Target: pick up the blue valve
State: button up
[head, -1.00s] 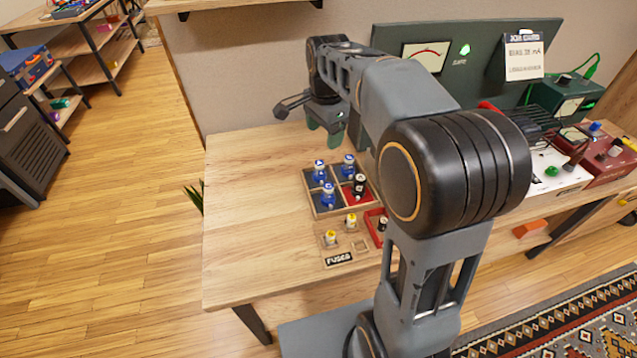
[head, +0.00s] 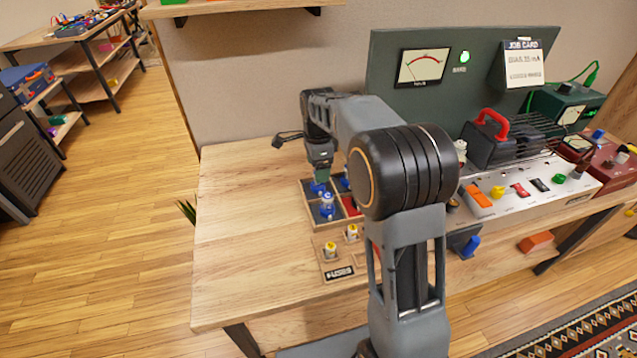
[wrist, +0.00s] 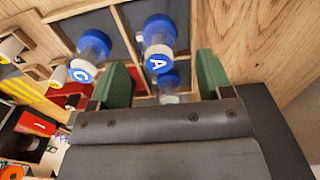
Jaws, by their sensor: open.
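Several blue-capped glass valves stand in a divided wooden tray (head: 309,211). One blue valve (head: 318,188) is directly below my gripper (head: 319,170) in the head view; a nearer blue valve (head: 327,207) stands in front of it. Another is partly hidden by my arm. My gripper points down and is open. In the wrist view its green fingers (wrist: 163,80) stand apart, with a blue valve (wrist: 168,82) partly visible between them, its lower part hidden by the gripper body.
A fuse holder (head: 340,262) sits in front of the tray. To the right are a white control panel (head: 520,190), a black unit with a red handle (head: 490,140) and a dark meter panel (head: 390,100) behind. The table's left part (head: 245,220) is clear.

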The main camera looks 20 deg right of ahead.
notch_tip(320, 180, down, 5)
jog(key=shift+r+b, duration=0.1)
jog(key=shift+b, duration=0.4)
jog(key=c, duration=1)
